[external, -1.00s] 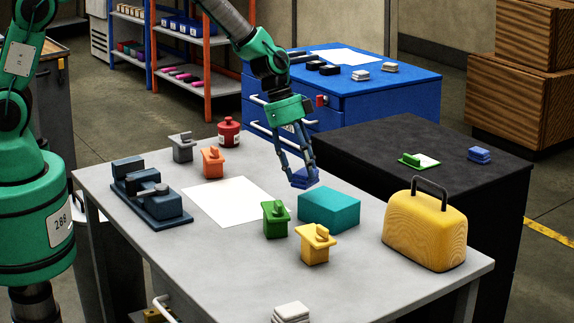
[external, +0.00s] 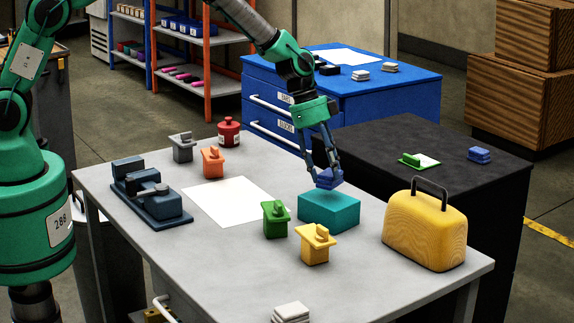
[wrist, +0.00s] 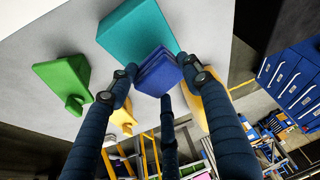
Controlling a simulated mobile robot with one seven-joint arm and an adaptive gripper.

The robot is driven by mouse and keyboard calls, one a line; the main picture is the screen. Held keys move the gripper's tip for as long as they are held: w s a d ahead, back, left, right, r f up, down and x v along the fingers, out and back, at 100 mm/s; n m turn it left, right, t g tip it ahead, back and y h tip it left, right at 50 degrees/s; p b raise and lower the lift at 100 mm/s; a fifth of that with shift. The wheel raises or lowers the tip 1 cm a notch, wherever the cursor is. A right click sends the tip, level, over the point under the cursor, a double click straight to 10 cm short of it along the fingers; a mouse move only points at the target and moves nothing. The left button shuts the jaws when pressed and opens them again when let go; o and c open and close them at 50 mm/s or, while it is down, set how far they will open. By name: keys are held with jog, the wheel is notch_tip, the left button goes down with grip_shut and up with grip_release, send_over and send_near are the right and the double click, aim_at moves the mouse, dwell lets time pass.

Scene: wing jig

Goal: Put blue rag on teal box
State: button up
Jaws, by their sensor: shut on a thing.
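The blue rag (external: 329,179) is a small folded stack, held between the fingertips of my gripper (external: 327,172). The teal box (external: 329,213) sits on the grey table, and the rag is over its top near the back edge. I cannot tell whether the rag touches the box. In the wrist view the blue rag (wrist: 158,72) is between the dark fingers of my gripper (wrist: 160,78), and it overlaps the edge of the teal box (wrist: 138,35).
A white sheet (external: 228,201) lies left. Another blue stack (external: 479,154) lies on the black cabinet (external: 400,150).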

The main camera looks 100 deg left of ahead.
aim_at(325, 171)
jog(key=shift+f, duration=1.65)
jog(key=shift+f, duration=0.1)
jog(key=o, duration=1.2)
jog(key=shift+b, duration=0.3)
jog(key=shift+c, duration=0.2)
jog(key=p+v, duration=0.1)
jog(key=v, duration=1.1)
jog(key=shift+d+r, duration=0.1)
jog(key=shift+r, duration=0.1)
